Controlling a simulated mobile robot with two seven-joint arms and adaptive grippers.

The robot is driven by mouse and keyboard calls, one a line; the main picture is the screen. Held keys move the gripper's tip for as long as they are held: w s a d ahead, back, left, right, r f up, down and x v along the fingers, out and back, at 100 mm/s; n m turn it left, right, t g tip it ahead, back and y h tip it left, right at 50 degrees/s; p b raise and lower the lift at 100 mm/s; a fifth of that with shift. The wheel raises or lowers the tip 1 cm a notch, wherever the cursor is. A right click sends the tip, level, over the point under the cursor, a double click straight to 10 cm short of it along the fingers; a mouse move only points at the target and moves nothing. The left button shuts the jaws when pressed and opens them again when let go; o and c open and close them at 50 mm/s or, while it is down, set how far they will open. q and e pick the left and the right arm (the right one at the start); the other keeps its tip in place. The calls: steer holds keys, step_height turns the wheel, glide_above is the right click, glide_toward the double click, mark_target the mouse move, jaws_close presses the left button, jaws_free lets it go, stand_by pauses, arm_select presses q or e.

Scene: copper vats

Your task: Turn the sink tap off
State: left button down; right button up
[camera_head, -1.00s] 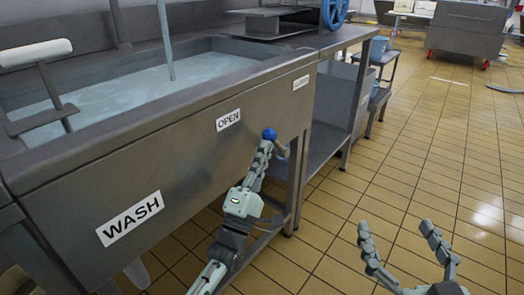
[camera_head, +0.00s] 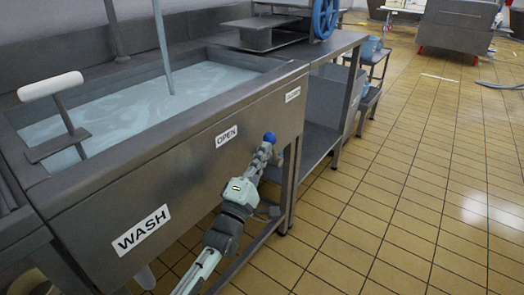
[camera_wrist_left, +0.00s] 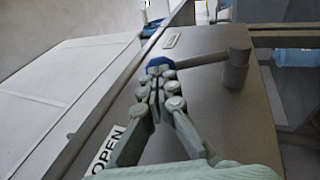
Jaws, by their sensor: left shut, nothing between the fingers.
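The tap lever has a blue knob (camera_head: 269,138) and sits on the front of the metal sink (camera_head: 180,180), right of the OPEN label (camera_head: 226,136). In the left wrist view the blue knob (camera_wrist_left: 158,62) is at the end of a grey lever (camera_wrist_left: 203,60) that runs right to a round pivot (camera_wrist_left: 237,65). A stream of water (camera_head: 164,45) falls into the sink. My left gripper (camera_head: 265,150) is shut and empty, its fingertips (camera_wrist_left: 158,78) right at the knob. I cannot tell whether they touch it. My right gripper is out of view.
A white-handled lever (camera_head: 50,86) stands at the sink's left. A metal side table (camera_head: 335,45) with a blue wheel (camera_head: 325,15) adjoins the sink on the right.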

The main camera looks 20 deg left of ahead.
mark_target(270, 141)
arm_select(q)
steer(key=w+r+p, duration=0.1)
steer(key=w+d+r+p, duration=0.1)
steer(key=shift+w+r, duration=0.15)
steer(key=shift+w, duration=0.25)
steer(key=w+d+g, duration=0.1)
steer(key=w+d, duration=0.2)
steer(key=w, duration=0.6)
steer(key=shift+d, duration=0.15)
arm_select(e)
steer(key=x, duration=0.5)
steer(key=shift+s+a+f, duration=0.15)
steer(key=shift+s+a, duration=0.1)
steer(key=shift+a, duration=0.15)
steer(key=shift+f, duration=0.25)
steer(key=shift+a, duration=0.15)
arm_select(q)
steer(key=v, duration=1.2)
steer(key=shift+r, duration=0.25)
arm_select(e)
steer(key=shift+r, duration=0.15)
